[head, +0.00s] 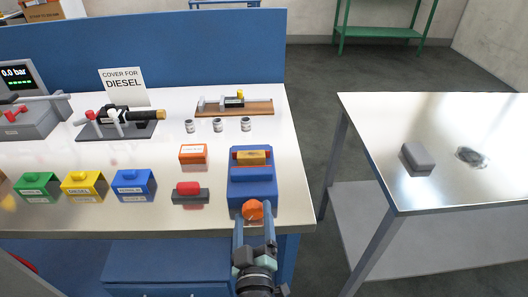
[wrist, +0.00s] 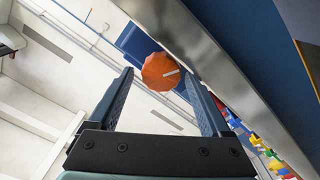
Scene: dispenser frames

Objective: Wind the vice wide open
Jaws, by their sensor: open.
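The blue vice (head: 252,192) stands at the right front corner of the workbench, with a brass-coloured piece (head: 253,158) lying between its red-edged jaws. Its orange knob (head: 252,207) faces the front edge; in the wrist view the knob (wrist: 158,76) shows a white mark and part of the blue body (wrist: 133,42) behind it. My gripper (head: 254,219) is open, with one finger on each side of the knob. In the wrist view my gripper (wrist: 161,82) shows gaps between knob and fingers; I cannot tell whether the knob lies fully between the tips.
A red block on a dark base (head: 190,192) and an orange box (head: 193,154) stand left of the vice. Small cups (head: 217,125) and a wooden board (head: 262,107) are behind. A metal table (head: 440,190) stands to the right, across a floor gap.

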